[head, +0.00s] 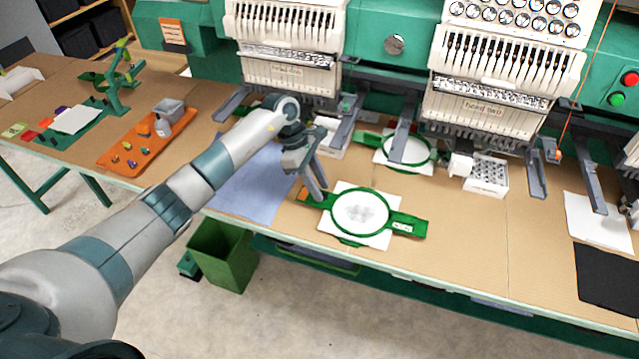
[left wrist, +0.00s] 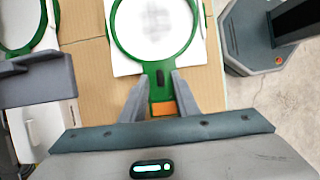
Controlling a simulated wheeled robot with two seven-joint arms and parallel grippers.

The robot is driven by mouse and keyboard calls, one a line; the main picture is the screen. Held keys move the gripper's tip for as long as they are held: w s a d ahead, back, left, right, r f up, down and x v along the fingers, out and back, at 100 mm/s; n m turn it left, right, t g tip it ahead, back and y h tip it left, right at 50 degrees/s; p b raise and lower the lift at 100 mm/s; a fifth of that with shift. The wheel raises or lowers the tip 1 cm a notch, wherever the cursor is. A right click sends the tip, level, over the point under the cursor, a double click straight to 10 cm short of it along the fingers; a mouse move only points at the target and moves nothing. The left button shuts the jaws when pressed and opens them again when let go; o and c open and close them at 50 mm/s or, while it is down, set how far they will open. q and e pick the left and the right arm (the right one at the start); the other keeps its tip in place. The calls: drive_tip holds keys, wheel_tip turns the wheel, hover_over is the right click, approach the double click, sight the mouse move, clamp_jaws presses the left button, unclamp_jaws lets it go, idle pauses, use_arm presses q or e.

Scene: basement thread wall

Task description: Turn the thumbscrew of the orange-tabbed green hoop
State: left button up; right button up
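The orange-tabbed green hoop (head: 334,204) lies flat on the table over a white cloth (head: 345,237). It also shows in the left wrist view (left wrist: 117,38), with its orange tab (left wrist: 162,107) at the near end of its green arm. A small dark part (left wrist: 160,78), perhaps the thumbscrew, sits on that arm by the ring; I cannot tell for sure. My left gripper (left wrist: 160,80) is open, one finger on each side of the arm, with gaps visible. In the head view the left gripper (head: 318,195) points down at the hoop's left end. My right gripper is out of view.
A second green hoop (head: 432,150) lies behind, under the embroidery heads (head: 480,113). A blue cloth (head: 250,188) lies left of the gripper. An orange tray (head: 125,158) is further left. A green bin (head: 222,258) stands below the table's front edge.

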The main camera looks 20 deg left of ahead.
use_arm(q)
drive_tip(key=shift+d+f, duration=0.15)
drive_tip(key=shift+f, duration=0.25)
clamp_jaws()
